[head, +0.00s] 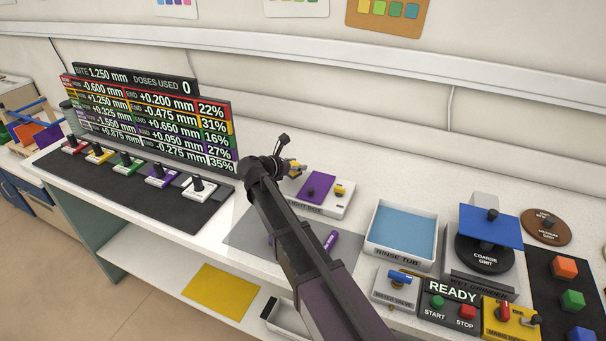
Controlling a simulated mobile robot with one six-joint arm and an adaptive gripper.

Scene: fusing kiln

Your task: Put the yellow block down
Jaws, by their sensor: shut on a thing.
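My arm reaches up from the lower middle of the head view, and my gripper (287,161) is at its far end, beside the light box (318,210). It is shut on a small yellow piece, which I take as the yellow block (295,167); only part of it shows past the dark fingers. The block appears to be above the bench, near the light box's back left corner. Its exact height and whether it touches anything cannot be told. A purple piece (317,186) and a yellow knob-like thing (341,188) are on the light box.
A display board (150,117) stands at left, behind a dark mat with several coloured knobbed blocks. A grey mat (250,235) with a purple marker-like piece (331,240) lies under my arm. The rinse tub (405,263), grinder (485,285) and control panels crowd the right. White bench behind the light box is clear.

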